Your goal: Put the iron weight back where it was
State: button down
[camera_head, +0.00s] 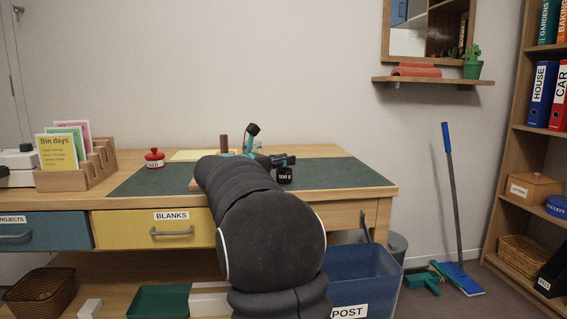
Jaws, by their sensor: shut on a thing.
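The iron weight (284,177) is small and black with a white "500 g" label, above or on the dark green desk mat (345,175), right of the mat's middle. My gripper (283,163) is shut on it from above. I cannot tell whether the weight's base touches the mat. My dark arm reaches over the desk's front edge and hides much of the mat's middle and part of the gripper.
A red-lidded pot (154,158) stands on the mat's left. A wooden card rack (88,168) is at the desk's left end. A blue POST bin (360,278) stands below right. The mat's right end is clear.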

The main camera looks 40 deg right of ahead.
jog(key=c, duration=1.4)
grip_release()
jog(key=shift+f, duration=0.15)
jog(key=o, duration=0.4)
jog(key=shift+a+r, duration=0.2)
jog(key=shift+a, duration=0.05)
jog(key=a, duration=0.7)
jog(key=s+a+p, duration=0.1)
jog(key=a, duration=0.3)
jog(key=shift+a+r, duration=0.25)
jog(key=shift+a, duration=0.05)
